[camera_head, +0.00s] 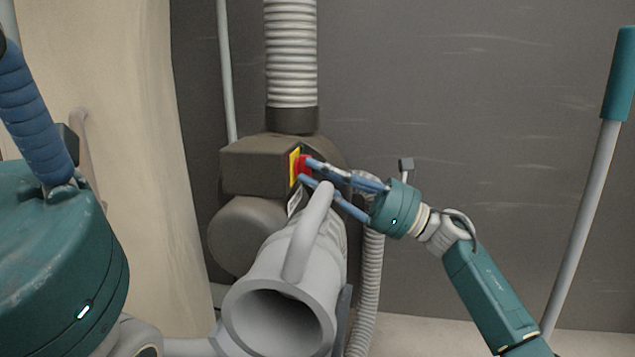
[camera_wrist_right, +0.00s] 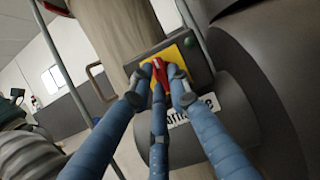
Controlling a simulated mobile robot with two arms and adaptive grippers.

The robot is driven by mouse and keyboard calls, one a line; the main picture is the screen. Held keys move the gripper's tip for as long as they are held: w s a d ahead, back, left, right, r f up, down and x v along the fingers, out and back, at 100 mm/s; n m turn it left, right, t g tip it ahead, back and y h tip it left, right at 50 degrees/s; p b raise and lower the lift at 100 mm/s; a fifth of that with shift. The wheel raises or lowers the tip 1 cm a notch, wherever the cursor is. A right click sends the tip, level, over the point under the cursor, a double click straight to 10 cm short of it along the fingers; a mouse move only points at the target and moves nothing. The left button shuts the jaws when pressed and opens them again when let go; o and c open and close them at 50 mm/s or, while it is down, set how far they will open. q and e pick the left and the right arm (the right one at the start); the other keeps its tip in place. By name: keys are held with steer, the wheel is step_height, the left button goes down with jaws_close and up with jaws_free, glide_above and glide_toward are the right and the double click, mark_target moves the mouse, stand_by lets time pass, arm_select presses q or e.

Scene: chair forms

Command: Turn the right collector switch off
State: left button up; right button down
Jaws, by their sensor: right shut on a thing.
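The collector (camera_head: 245,225) is a dark grey machine against the back panel. Its red switch (camera_head: 302,165) sits on a yellow plate (camera_head: 294,163) on the side of the motor box. My right gripper (camera_head: 307,170) reaches in from the right, its blue fingers shut on the red switch. In the right wrist view, the fingers close around the red knob (camera_wrist_right: 159,70) in front of the yellow plate (camera_wrist_right: 188,52); the fingertips partly hide it. My left gripper (camera_head: 38,125) is large and close at the left edge, with one blue finger showing; its opening cannot be judged.
A ribbed hose (camera_head: 291,55) rises from the collector's top. A light grey duct with an open mouth (camera_head: 278,318) juts forward below my right fingers. A thinner hose (camera_head: 368,285) hangs beside it. A teal-gripped pole (camera_head: 585,205) stands at the right.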

steer(key=shift+f, duration=0.15)
steer(key=c, duration=1.6)
jaws_free()
steer(key=shift+c, duration=0.2)
steer(key=shift+d, duration=0.1)
steer(key=v, duration=0.7)
steer(key=shift+d, duration=0.2)
